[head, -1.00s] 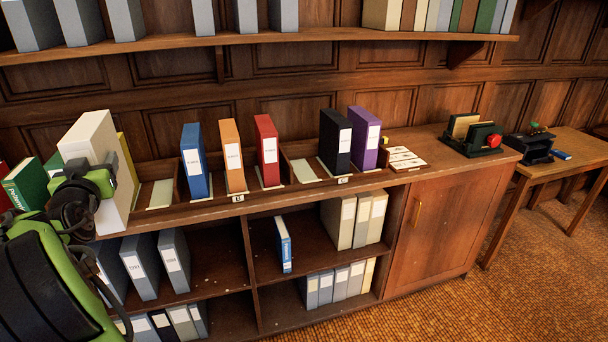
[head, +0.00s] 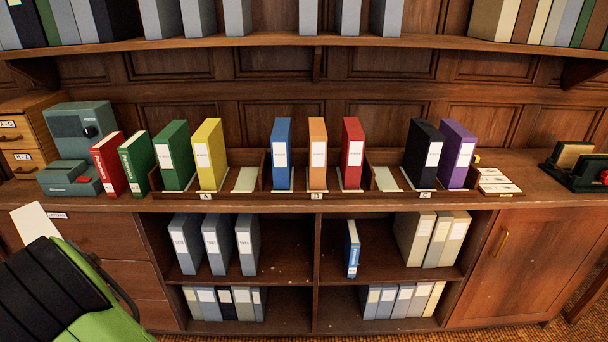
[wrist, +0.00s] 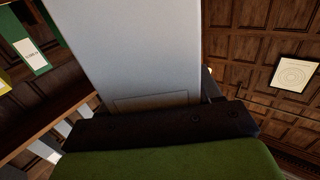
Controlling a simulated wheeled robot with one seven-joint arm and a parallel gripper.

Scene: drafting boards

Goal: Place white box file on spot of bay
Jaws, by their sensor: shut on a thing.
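My gripper (wrist: 160,122) is shut on the white box file (wrist: 140,50), which fills the middle of the wrist view. In the head view only a white corner of the file (head: 35,223) shows at the lower left, and my arm hides the gripper. On the counter, bay A (head: 205,196) holds a green and a yellow file, with an empty pale spot (head: 245,180) at its right. Bay B (head: 317,196) holds blue, orange and red files. Bay C (head: 425,195) has an empty pale spot (head: 386,178) at its left, beside black and purple files.
Red (head: 108,165) and green (head: 137,163) books and a teal machine (head: 80,140) stand left of bay A. White cards (head: 497,181) lie right of bay C. An upper shelf (head: 300,42) with files overhangs the counter. Lower cubbies hold more files.

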